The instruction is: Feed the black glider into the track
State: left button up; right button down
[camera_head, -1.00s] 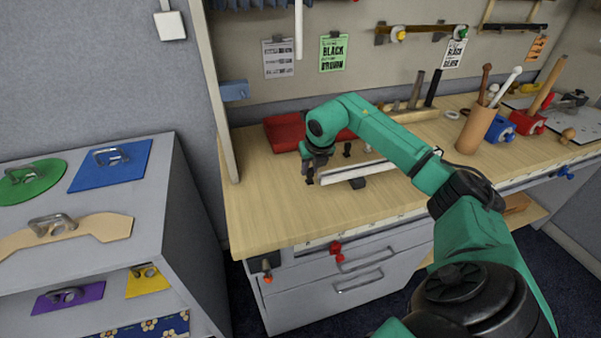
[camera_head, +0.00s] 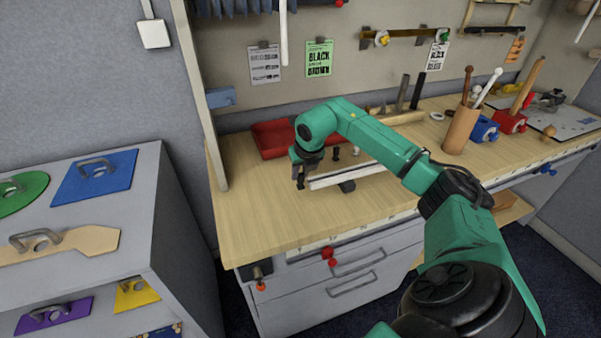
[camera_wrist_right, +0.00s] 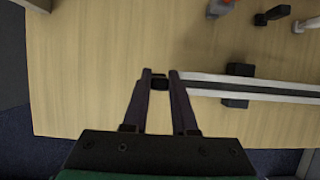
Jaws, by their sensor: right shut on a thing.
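The track (camera_head: 345,176) is a pale double rail with a dark groove, lying on the wooden bench. It also shows in the right wrist view (camera_wrist_right: 285,93), with its left end beside my fingertips. My right gripper (camera_head: 299,182) is at that left end. In the right wrist view my right gripper (camera_wrist_right: 160,78) is shut on the black glider (camera_wrist_right: 159,83), a small dark block between its fingertips. The glider is in line with the groove, just left of the rail ends; I cannot tell whether it touches them. My left gripper is not in view.
Dark supports (camera_wrist_right: 240,70) sit at both sides of the track. Small dark pegs (camera_head: 336,153) stand behind it, near a red tray (camera_head: 270,138). A brown tool cup (camera_head: 460,130) stands at the right. The bench front left (camera_head: 250,220) is clear.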

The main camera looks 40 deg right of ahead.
jog(key=shift+s+d+b, duration=0.45)
jog(key=shift+d+b, duration=0.15)
jog(key=shift+d, duration=0.75)
jog(key=shift+s+d+b, duration=0.5)
jog(key=shift+d+b, duration=0.1)
jog(key=shift+d, duration=0.7)
jog(key=shift+s+d+b, duration=0.45)
jog(key=shift+d+b, duration=0.15)
jog(key=shift+d, duration=0.75)
jog(key=shift+s+d, duration=0.1)
jog(key=shift+d, duration=0.2)
jog(key=shift+d, duration=0.15)
jog(key=shift+s+d, duration=0.1)
jog(key=shift+s+d+b, duration=0.1)
jog(key=shift+d+b, duration=0.25)
jog(key=shift+b, duration=0.05)
jog(key=shift+s+d+b, duration=0.25)
jog(key=shift+d+b, duration=0.05)
jog(key=shift+d, duration=0.45)
jog(key=shift+s+d+b, duration=0.25)
jog(key=shift+d, duration=0.45)
jog(key=c, duration=0.6)
grip_release()
